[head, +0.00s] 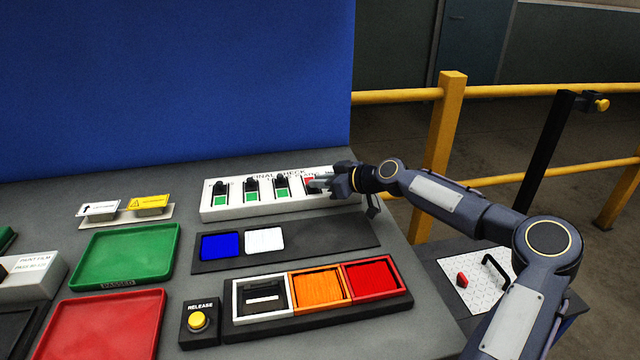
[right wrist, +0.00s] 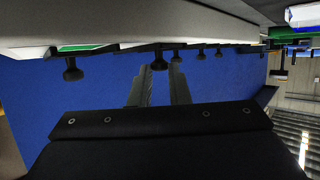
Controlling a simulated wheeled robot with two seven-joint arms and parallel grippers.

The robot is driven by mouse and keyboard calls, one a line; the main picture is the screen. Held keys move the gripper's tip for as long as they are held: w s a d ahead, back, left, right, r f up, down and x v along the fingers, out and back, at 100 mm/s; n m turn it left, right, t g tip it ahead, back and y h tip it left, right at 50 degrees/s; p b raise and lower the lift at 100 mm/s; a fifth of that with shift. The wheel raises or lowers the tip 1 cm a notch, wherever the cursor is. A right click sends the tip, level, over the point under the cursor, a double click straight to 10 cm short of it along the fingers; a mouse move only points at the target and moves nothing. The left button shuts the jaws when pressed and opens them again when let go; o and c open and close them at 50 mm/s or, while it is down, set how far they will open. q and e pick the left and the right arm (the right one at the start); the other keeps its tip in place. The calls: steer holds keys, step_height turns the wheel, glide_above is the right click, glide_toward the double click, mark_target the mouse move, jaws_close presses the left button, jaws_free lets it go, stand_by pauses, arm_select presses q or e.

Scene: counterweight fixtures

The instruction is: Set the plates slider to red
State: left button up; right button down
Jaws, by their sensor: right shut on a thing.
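A white FINAL CHECK panel (head: 236,210) stands at the back of the bench with a row of sliders with black knobs. Three of them show green windows: the left (head: 221,200), the middle (head: 251,196) and the third (head: 282,191). At the right end, a bit of red window (head: 309,182) shows beside my right gripper (head: 318,184). The gripper is shut on a slider knob there, mostly hidden in the head view. In the right wrist view a black knob (right wrist: 158,64) sits between the fingers. The panel's small labels are too blurred or covered to read. My left gripper is out of view.
In front of the panel lies a dark tray with blue (head: 220,245) and white (head: 265,240) plates. Nearer are a rack with orange (head: 320,286) and red (head: 371,277) bins and a RELEASE button (head: 197,320). Green (head: 125,255) and red (head: 104,325) trays lie left. A yellow railing (head: 447,125) stands right.

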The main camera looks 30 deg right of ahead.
steer(key=c, duration=1.4)
jaws_free()
steer(key=shift+s+a, duration=0.1)
steer(key=shift+a, duration=0.05)
steer(key=v, duration=0.7)
steer(key=shift+s+d+r+b, duration=0.15)
steer(key=shift+s+d+b, duration=0.15)
steer(key=shift+b, duration=0.1)
